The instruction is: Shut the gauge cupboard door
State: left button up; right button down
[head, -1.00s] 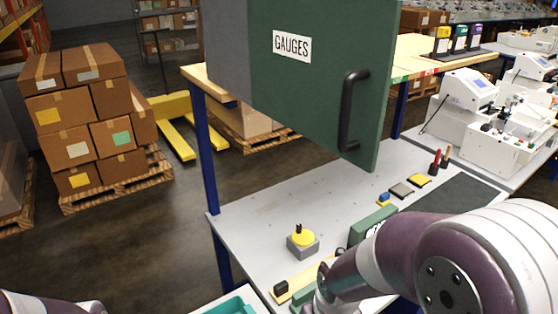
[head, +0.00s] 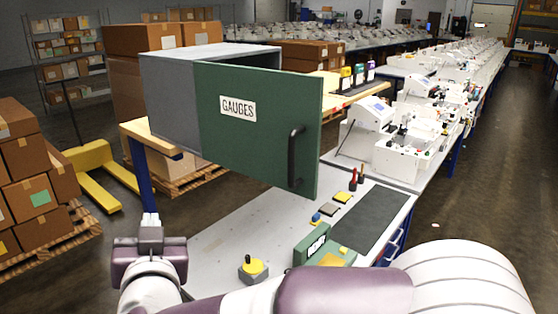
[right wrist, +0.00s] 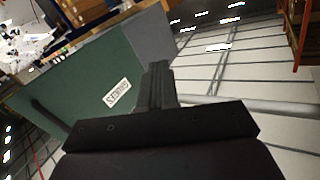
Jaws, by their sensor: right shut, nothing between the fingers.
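The gauge cupboard (head: 172,100) is a grey box on a wooden shelf, left of centre in the head view. Its green door (head: 255,150), labelled GAUGES, stands open and swung out toward me, with a black bar handle (head: 295,157) near its free edge. My right gripper (head: 150,220) is shut and empty, in front of and below the cupboard, left of the door. In the right wrist view its fingers (right wrist: 158,85) appear in front of the cupboard side, with the green door (right wrist: 75,80) to their left. My left gripper is not in view.
The workbench (head: 225,232) below holds a yellow-knobbed block (head: 252,267), a green device (head: 315,245) and a dark mat (head: 370,220). Stacked cartons (head: 25,165) and a yellow pallet truck (head: 95,170) stand at left. White machines (head: 375,140) line the right side.

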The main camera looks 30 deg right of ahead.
jog(key=s+d+r+m+g+h, duration=0.1)
jog(key=s+d+r+m+h, duration=0.2)
jog(key=d+h, duration=0.25)
jog(key=m+g+h, duration=0.3)
jog(key=g+h, duration=0.3)
send_near(289, 166)
jog(key=p+x, duration=0.6)
jog(key=shift+s+r+p, duration=0.15)
jog(key=shift+r+p, duration=0.05)
jog(key=shift+p, duration=0.1)
jog(key=shift+w+d+f, duration=0.25)
jog(key=shift+w+d, duration=0.1)
jog(key=shift+d, duration=0.1)
jog(key=shift+w+t, duration=0.1)
jog(key=shift+t, duration=0.2)
